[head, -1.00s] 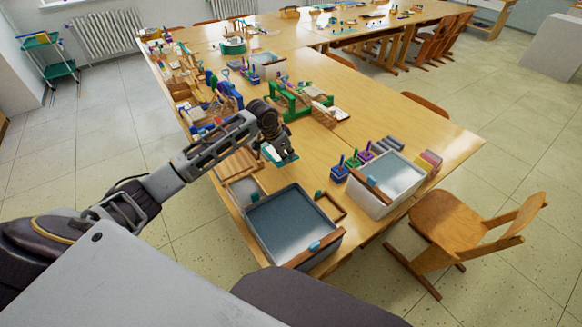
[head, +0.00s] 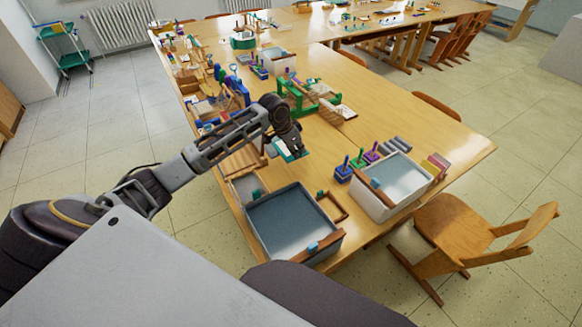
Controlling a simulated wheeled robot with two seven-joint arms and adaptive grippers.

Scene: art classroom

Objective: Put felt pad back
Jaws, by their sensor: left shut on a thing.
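My left gripper (head: 288,147) is over the near part of the long wooden table, between the grey tub and the green wooden frame. It is shut on a flat piece, teal with a pale part, which I take to be the felt pad (head: 292,154). The pad appears held just above the tabletop; I cannot tell whether it touches. The gripper's fingers are small and partly hidden by the wrist. My right gripper is not in view.
A grey tub (head: 258,211) with a wooden bar stands at the near table edge. A white tub (head: 360,197) stands right of it, beside colored blocks with handles (head: 357,163). A green wooden frame (head: 306,107) stands behind the gripper. A wooden chair (head: 448,226) is at the right.

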